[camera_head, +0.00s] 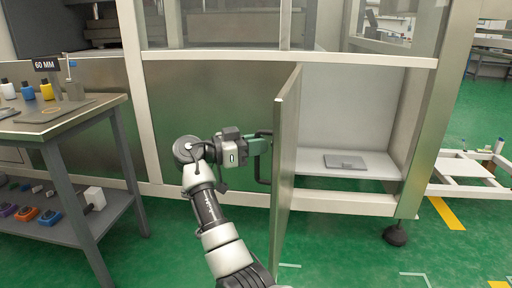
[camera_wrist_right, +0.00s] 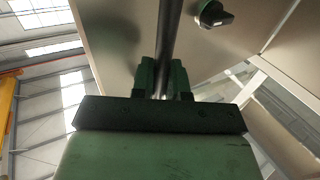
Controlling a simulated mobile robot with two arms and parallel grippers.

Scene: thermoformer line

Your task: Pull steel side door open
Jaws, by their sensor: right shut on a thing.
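The steel side door (camera_head: 285,165) stands swung out from the machine frame, seen nearly edge-on in the head view. Its dark bar handle (camera_head: 262,180) is on the door's left face. My right gripper (camera_head: 262,146) reaches the handle from the left and is shut on its upper part. In the right wrist view the handle bar (camera_wrist_right: 168,45) runs between the green fingers of the gripper (camera_wrist_right: 162,80). A dark knob latch (camera_wrist_right: 213,15) shows on the door panel there. My left gripper is in neither view.
Behind the door an open compartment (camera_head: 345,110) holds a flat grey plate (camera_head: 345,161). A grey bench (camera_head: 70,122) with small bottles stands at the left, with colored items on its lower shelf. A low white frame (camera_head: 465,172) stands at the right. Green floor is clear in front.

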